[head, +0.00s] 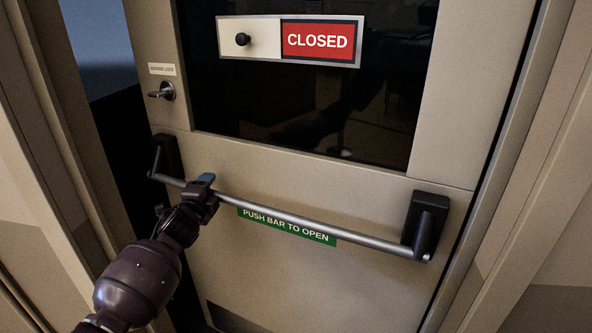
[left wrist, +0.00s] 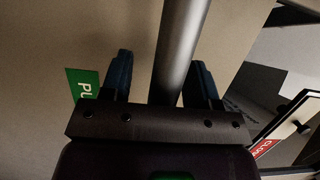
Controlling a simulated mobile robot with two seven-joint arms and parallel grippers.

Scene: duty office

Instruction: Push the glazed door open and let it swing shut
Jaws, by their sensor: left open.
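The glazed door (head: 290,285) is beige with a dark glass pane (head: 260,100). It stands ajar, with a gap between its left edge and the frame. A steel push bar (head: 310,226) crosses it between two black end brackets. My left gripper (head: 203,186) is at the left part of the bar. In the left wrist view its open blue fingers (left wrist: 160,85) stand on either side of the bar (left wrist: 181,50); contact cannot be told. My right gripper is not in view.
A red CLOSED slider sign (head: 318,41) is on the glass. A lever lock (head: 163,91) sits near the door's left edge. A green label (head: 287,226) reads PUSH BAR TO OPEN. The frame (head: 545,165) stands close on the right. Dark and bluish space shows through the gap.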

